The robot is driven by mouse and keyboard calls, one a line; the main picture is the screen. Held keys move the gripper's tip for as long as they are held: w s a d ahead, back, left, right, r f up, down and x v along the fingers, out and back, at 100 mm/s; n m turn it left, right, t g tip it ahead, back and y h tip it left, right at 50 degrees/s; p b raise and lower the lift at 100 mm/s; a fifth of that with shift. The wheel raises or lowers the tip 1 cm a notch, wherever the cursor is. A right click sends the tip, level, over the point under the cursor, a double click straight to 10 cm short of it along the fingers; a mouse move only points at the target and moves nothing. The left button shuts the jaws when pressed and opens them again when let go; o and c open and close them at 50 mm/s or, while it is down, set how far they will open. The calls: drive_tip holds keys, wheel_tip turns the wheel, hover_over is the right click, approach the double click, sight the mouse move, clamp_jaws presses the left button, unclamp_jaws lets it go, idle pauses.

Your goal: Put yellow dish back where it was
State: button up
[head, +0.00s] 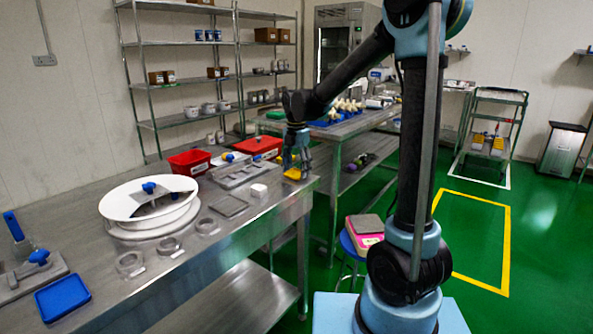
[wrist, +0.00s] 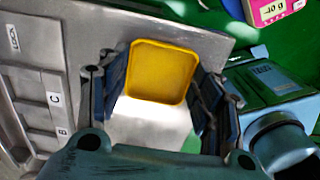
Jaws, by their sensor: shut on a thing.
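The yellow dish (wrist: 160,72) is a shallow square dish with rounded corners. In the wrist view it sits between the two fingers of my gripper (wrist: 160,88), which is shut on it, one finger at each side. In the head view my gripper (head: 297,160) points down at the right end of the steel table, and the yellow dish (head: 293,174) shows small below its fingers. The dish is at or just above the table top near the right edge; I cannot tell whether it touches the surface.
The steel table (head: 120,264) also holds a white round drum (head: 150,207), a white block (head: 258,190), grey trays (head: 228,206), red bins (head: 189,163) and a blue tray (head: 62,297). A pink scale (head: 365,230) stands on a stool beyond the table's right edge.

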sight(296, 175)
drive_tip(key=shift+f, duration=0.1)
drive_tip(key=o, duration=1)
wheel_tip(296, 175, up, 12)
drive_tip(key=s+d+m, duration=0.5)
drive_tip(key=d+m, duration=0.1)
drive_tip(key=d, duration=0.3)
drive_tip(key=s+d+f+m, duration=0.6)
drive_tip(key=s+m, duration=0.1)
drive_tip(key=s+d+f+m+t, duration=0.1)
drive_tip(key=s+d+f+m, duration=0.5)
drive_tip(key=s+d+m, duration=0.1)
drive_tip(key=s+d+f+m+t, duration=0.1)
drive_tip(key=s+d+f+m, duration=0.5)
drive_tip(key=s+m, duration=0.3)
drive_tip(key=shift+d+f, duration=0.15)
drive_tip(key=shift+f, duration=0.35)
